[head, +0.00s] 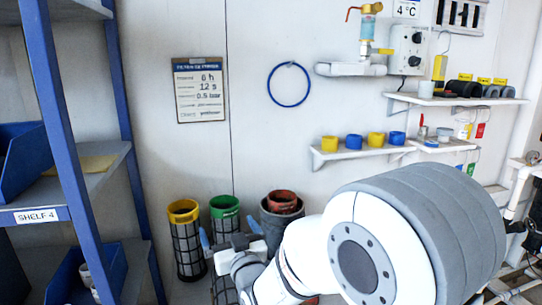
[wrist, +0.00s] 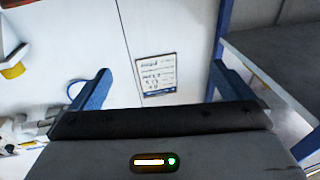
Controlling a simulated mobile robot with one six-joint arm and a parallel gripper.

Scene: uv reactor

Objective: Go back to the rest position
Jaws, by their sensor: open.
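My gripper (head: 229,232) is low in the middle of the head view, with its two blue fingers apart. In the wrist view my gripper (wrist: 160,70) shows both blue fingers spread wide with nothing between them. Beyond the fingers, the wrist view shows the pale wall and the posted sheet (wrist: 156,75). My white and grey arm fills the lower right of the head view and hides what is behind it.
A blue-framed shelf rack (head: 60,130) with blue bins stands at the left. Wall shelves (head: 360,151) hold coloured caps.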

